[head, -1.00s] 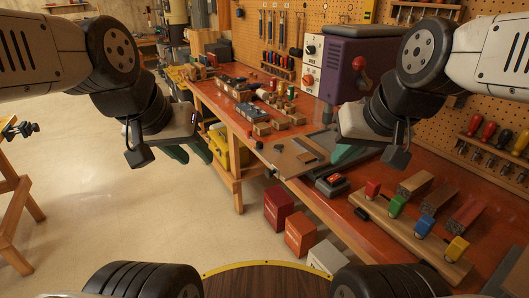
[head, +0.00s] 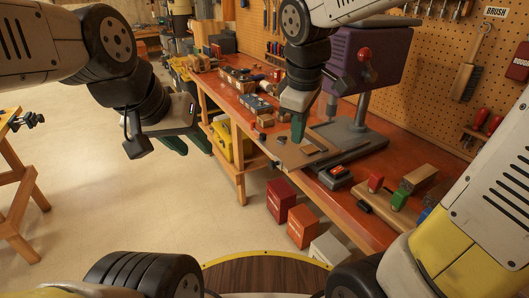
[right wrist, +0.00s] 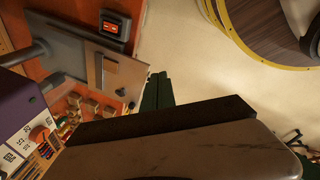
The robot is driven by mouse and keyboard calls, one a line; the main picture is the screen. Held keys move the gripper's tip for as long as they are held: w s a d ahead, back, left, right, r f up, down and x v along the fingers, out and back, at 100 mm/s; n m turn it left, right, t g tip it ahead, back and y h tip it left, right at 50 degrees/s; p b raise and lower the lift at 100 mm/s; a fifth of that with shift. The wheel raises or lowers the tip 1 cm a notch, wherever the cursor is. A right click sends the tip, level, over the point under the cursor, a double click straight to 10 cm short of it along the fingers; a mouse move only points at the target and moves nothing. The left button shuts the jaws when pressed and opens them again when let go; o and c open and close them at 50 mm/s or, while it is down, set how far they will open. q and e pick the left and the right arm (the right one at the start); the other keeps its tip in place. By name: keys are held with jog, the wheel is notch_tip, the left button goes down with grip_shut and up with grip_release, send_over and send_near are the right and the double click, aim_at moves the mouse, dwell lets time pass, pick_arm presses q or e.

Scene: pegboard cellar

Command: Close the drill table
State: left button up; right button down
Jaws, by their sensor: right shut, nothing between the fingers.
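The drill press (head: 352,55) is purple, with a red-knobbed lever and a grey base (head: 362,137) on the bench. Its table seems to be the flat brown plate (head: 284,153) at the base's left, reaching the bench's front edge. The plate also shows in the right wrist view (right wrist: 126,72). My right gripper (head: 298,131) is shut and empty, its green fingertips pointing down at the plate's far side in the head view. In the right wrist view its fingers (right wrist: 157,91) lie together beside the plate's edge; contact cannot be told. My left gripper (head: 187,141) is open and empty, left of the bench.
Wooden parts and tools (head: 255,103) fill the bench beyond the plate. Red and orange boxes (head: 281,200) stand on the floor below.

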jog(key=w+a+f+n+h, duration=0.2)
jog(key=w+a+f+n, duration=0.15)
jog(key=a+n, duration=0.3)
jog(key=w+a+f+n+h, duration=0.1)
jog(key=w+a+f+n, duration=0.25)
jog(key=a+n, duration=0.35)
jog(key=w+d+f, duration=0.2)
jog(key=d+f, duration=0.1)
jog(key=f, duration=0.2)
jog(key=w+d+f+m, duration=0.1)
jog(key=d+f, duration=0.1)
jog(key=f, duration=0.3)
jog(key=shift+w+d, duration=0.4)
jog(key=shift+m, duration=0.25)
